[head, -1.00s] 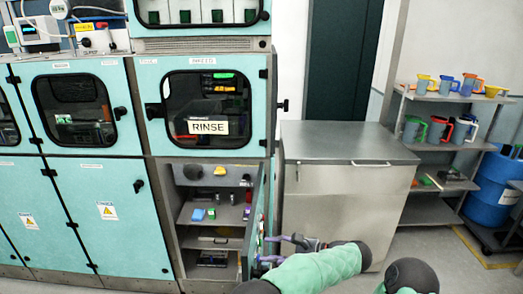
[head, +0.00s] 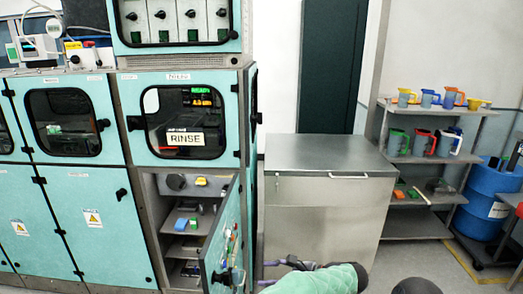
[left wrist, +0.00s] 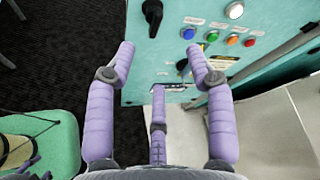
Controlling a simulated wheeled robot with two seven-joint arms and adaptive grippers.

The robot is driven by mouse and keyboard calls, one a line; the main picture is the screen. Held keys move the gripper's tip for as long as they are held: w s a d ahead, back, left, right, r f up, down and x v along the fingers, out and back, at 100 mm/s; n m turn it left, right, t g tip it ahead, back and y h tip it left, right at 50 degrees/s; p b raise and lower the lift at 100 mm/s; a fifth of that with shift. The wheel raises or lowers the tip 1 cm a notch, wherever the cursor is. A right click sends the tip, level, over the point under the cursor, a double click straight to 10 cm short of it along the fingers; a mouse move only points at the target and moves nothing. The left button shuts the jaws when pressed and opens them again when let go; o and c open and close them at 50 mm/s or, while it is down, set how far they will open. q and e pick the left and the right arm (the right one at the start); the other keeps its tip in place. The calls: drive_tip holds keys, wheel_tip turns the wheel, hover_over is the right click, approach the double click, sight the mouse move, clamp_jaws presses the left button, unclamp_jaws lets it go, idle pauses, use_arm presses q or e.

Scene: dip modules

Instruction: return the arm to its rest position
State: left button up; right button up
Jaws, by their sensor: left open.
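My left gripper (head: 268,273) is low in the head view, just right of the open cabinet door (head: 226,235). In the left wrist view, its purple padded fingers (left wrist: 158,62) are spread, with nothing between them. Beyond the fingertips is a teal panel (left wrist: 145,90) with several coloured buttons and dark knobs. The fingers overlap the panel in the picture; I cannot tell whether any touches it. The green-sleeved arm (head: 318,280) runs along the bottom edge of the head view. My right gripper is not in view.
The open door sticks out from the lower teal cabinet, whose shelves (head: 185,240) hold small coloured blocks. A steel counter (head: 325,215) stands behind the arm. A rack (head: 425,160) with coloured jugs and a blue drum (head: 490,205) are at right.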

use_arm(q)
drive_tip(key=s+a+f+g+h, duration=0.2)
drive_tip(key=s+a+f+h, duration=0.1)
drive_tip(key=f, duration=0.6)
drive_tip(key=s+a+f+g+h, duration=0.2)
drive_tip(key=s+f+h, duration=0.15)
drive_tip(key=f, duration=0.65)
drive_tip(key=s+a+f+g+h, duration=0.2)
drive_tip(key=s+a+f, duration=0.15)
drive_tip(key=f, duration=0.55)
drive_tip(key=s+a+f+n+h, duration=0.2)
drive_tip(key=s+f+n+h, duration=0.2)
drive_tip(key=s+n, duration=0.3)
drive_tip(key=s+a+f+n+t+h, duration=0.1)
drive_tip(key=s+f+n+h, duration=0.3)
drive_tip(key=s+n, duration=0.4)
drive_tip(key=shift+s+a+f+n+t+h, duration=0.3)
drive_tip(key=shift+s+a, duration=0.35)
drive_tip(key=shift+s, duration=0.8)
drive_tip(key=shift+r, duration=0.1)
